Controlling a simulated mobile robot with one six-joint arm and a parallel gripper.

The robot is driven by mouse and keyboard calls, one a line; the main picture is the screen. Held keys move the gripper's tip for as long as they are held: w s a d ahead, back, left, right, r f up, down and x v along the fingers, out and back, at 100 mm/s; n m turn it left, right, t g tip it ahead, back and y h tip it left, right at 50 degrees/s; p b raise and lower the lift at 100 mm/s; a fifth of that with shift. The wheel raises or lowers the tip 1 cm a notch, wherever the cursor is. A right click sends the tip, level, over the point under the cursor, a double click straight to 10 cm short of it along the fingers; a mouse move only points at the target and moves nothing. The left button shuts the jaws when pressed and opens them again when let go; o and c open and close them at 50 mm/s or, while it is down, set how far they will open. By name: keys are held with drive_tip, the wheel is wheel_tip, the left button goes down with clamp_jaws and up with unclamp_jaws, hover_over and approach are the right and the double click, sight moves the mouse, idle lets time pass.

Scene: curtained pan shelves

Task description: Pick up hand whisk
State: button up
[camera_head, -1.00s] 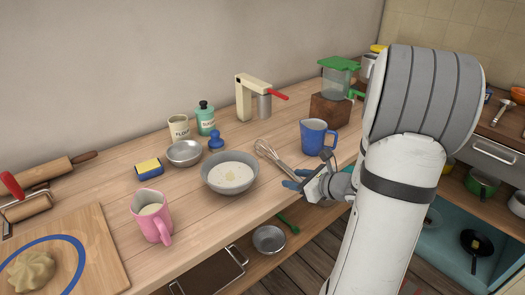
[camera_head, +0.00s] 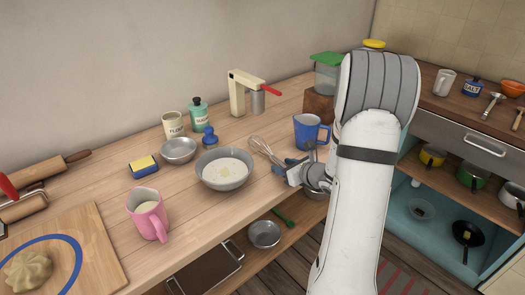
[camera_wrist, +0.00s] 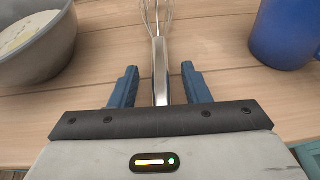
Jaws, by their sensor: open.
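The hand whisk (camera_head: 261,147) lies on the wooden counter between the bowl of pale batter and the blue mug, its wire loops pointing away from me. In the wrist view its steel handle (camera_wrist: 160,72) runs between the two blue fingers of my gripper (camera_wrist: 160,88). The fingers are open, with a gap on each side of the handle. In the head view my gripper (camera_head: 282,169) is at the handle end of the whisk, by the counter's front edge, and hides part of the handle.
The grey batter bowl (camera_head: 224,178) stands close on the left, also in the wrist view (camera_wrist: 38,55). The blue mug (camera_head: 307,132) stands close on the right. A pink mug (camera_head: 148,214) is farther left. A lower shelf with a metal bowl (camera_head: 264,234) lies below the counter.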

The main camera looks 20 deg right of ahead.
clamp_jaws()
idle(0.3)
drive_tip(key=shift+r, duration=0.1)
wheel_tip(320, 180, up, 10)
drive_tip(key=shift+p, duration=0.3)
drive_tip(key=c, duration=0.7)
unclamp_jaws()
clamp_jaws()
